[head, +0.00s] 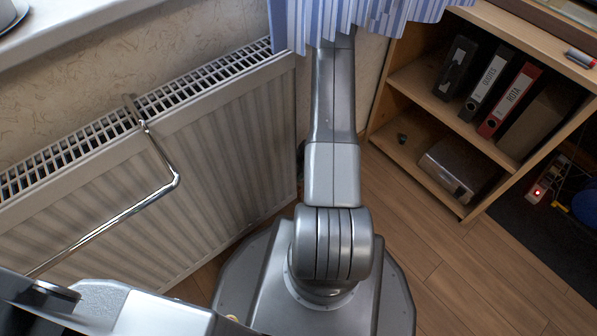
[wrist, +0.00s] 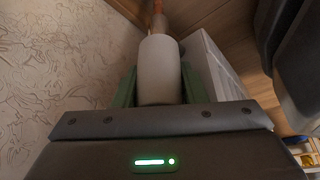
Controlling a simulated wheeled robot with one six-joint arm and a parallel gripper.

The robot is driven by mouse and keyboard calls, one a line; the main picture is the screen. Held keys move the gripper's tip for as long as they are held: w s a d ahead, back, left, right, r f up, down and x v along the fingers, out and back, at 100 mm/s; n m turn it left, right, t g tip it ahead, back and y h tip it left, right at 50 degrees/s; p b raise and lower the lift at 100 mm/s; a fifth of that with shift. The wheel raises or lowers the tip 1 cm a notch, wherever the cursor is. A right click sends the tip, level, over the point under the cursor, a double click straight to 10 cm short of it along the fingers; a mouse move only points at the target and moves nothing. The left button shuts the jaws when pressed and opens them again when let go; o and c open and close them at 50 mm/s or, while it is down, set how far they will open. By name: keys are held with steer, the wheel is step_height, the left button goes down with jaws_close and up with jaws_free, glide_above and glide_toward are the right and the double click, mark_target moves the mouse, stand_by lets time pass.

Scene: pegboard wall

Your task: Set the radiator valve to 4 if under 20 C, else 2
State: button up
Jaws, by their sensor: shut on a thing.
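In the wrist view, a pale grey-white rounded cylinder, the radiator valve's knob (wrist: 160,68), stands between the green fingers of my gripper (wrist: 158,86), one finger on each side. My gripper is shut on the knob. A copper-coloured pipe (wrist: 158,22) shows beyond it. No numbers or pointer on the knob can be read. The white radiator (head: 215,150) fills the left of the head view, with a grille along its top. My gripper and the valve are hidden in the head view. No thermometer or temperature reading shows in either view.
A chrome rail (head: 160,190) sticks out over the radiator's front. A blue striped curtain (head: 350,18) hangs over my arm. A wooden shelf (head: 415,170) with binders stands at right. A power strip (head: 546,182) lies beside it. Some wooden floor (head: 440,265) is clear.

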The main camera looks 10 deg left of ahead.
steer(key=o, duration=1)
steer(key=shift+s+r+n+p, duration=0.1)
steer(key=shift+n+p, duration=0.2)
steer(key=shift+p, duration=0.05)
